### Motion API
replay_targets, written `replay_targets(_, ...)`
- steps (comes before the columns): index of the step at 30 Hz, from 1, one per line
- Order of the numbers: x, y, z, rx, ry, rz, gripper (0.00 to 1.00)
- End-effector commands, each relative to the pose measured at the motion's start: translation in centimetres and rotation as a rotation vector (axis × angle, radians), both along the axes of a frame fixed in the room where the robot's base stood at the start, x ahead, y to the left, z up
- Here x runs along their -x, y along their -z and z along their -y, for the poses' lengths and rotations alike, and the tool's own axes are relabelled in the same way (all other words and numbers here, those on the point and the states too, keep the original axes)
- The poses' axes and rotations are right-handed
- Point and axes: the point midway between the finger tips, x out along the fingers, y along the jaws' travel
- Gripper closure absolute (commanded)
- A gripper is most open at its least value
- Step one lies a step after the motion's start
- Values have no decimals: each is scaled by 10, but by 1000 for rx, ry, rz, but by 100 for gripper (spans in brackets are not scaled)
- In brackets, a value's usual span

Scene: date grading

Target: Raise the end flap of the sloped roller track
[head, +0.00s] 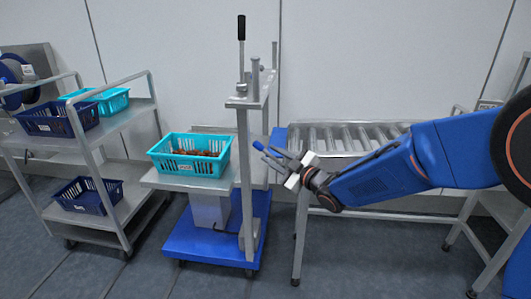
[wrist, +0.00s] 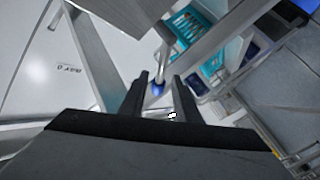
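The sloped roller track (head: 345,134) is a metal frame of grey rollers in the head view. A blue panel (head: 279,138) shows at its left end, partly behind my arm; I cannot tell whether it is the end flap. A small blue-tipped grip (head: 258,146) shows by my fingertips. In the wrist view a blue knob (wrist: 158,88) on a pale bar lies in line with the gap between my fingers. My gripper (head: 272,158) is at the track's left end, its fingers apart. It also shows in the wrist view (wrist: 161,82). I cannot tell whether the fingers touch the knob.
Left of the track stands a blue-based stand (head: 207,238) with an upright post and black-handled lever (head: 241,28). It bears a turquoise crate (head: 157,152) of dates. Farther left, a grey shelf cart (head: 135,118) holds turquoise and dark blue crates. Open floor lies in front.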

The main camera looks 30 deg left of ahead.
Motion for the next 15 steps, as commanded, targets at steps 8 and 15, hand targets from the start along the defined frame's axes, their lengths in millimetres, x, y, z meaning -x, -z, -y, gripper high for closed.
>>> replay_targets(8,-12,-1,-31,-1,-1,0,71)
replay_targets(15,-14,0,-36,1,1,0,71)
